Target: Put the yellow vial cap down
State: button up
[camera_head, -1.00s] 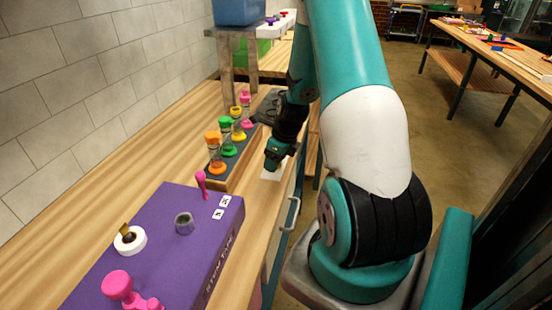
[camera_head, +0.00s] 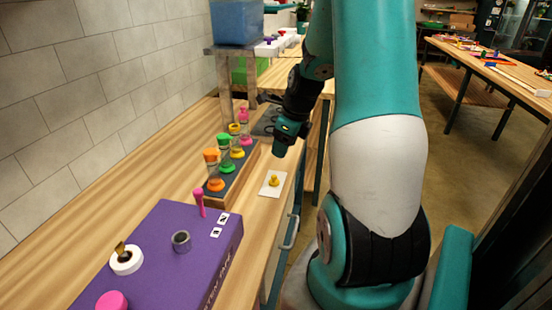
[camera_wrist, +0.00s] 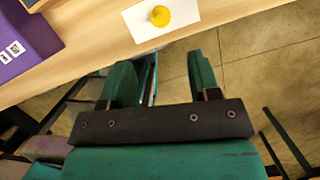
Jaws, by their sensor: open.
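The yellow vial cap (camera_head: 274,181) rests on a small white card (camera_head: 269,191) near the right edge of the wooden bench. In the wrist view the cap (camera_wrist: 160,16) also sits on the white card (camera_wrist: 134,27), beyond the fingertips and apart from them. My gripper (camera_head: 288,143) hangs above and behind the card in the head view. In the wrist view my gripper (camera_wrist: 162,75) has its two fingers spread with nothing between them.
A rack (camera_head: 246,166) with several coloured capped vials stands left of the card. A purple box (camera_head: 200,262) with a pink peg (camera_head: 198,203) and a grey ring (camera_head: 181,241) lies nearer. A blue bin (camera_head: 237,22) stands on a raised shelf behind.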

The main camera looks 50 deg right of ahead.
jog(key=shift+r, duration=0.25)
jog(key=w+a+r+n+y, duration=0.1)
jog(key=a+r+n, duration=0.2)
jog(key=a+n, duration=0.7)
jog(key=w+a+r+n+y, duration=0.1)
jog(key=a+r+n, duration=0.3)
jog(key=a+n, duration=0.6)
jog(key=s+a+r+n+g, duration=0.1)
jog(key=s+a+r+n, duration=0.1)
jog(key=s+a+n, duration=0.5)
jog(key=s+a+r+n+g+y, duration=0.1)
jog(key=s+a+r+n+g, duration=0.1)
jog(key=s+a+n, duration=0.5)
jog(key=a+n, duration=0.4)
jog(key=n, duration=0.3)
jog(key=shift+a+y, duration=0.3)
jog(key=shift+a, duration=0.1)
